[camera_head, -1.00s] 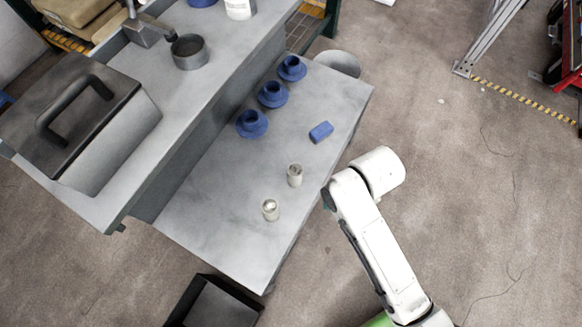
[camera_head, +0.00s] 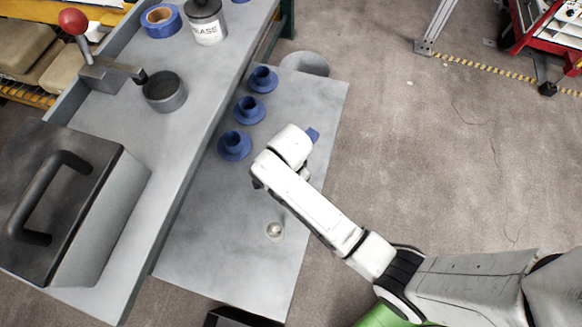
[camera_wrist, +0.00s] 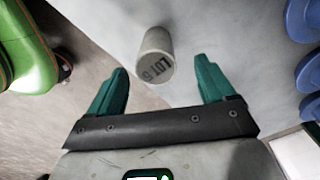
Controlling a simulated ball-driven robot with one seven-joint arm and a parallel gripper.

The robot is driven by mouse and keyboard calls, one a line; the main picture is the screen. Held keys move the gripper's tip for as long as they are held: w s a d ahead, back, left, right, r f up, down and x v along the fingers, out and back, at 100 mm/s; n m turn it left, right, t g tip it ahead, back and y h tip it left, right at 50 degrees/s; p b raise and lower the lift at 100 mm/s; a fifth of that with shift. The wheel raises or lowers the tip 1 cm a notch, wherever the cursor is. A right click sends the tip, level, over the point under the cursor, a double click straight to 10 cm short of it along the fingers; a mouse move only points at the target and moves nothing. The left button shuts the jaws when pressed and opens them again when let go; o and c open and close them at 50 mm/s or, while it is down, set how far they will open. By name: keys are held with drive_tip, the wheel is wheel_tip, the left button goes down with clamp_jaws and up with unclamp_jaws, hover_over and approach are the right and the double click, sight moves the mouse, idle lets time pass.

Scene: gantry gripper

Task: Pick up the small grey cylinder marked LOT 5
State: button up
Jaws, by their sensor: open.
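In the head view my white arm reaches over the grey lower shelf (camera_head: 200,245) and hides most of my gripper. One small cylinder (camera_head: 274,231) stands in the open on that shelf; its marking cannot be read there.
Blue flanged parts (camera_head: 235,146) stand in a row along the shelf's inner side. The raised bench to the left carries a handled box (camera_head: 60,190) and a round grey cup (camera_head: 164,92). The near shelf is mostly clear.

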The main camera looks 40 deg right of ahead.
drive_tip(key=shift+s+f+b, duration=0.2)
drive_tip(key=shift+f+b, duration=0.45)
drive_tip(key=shift+f, duration=2.45)
drive_tip(key=c, duration=1.5)
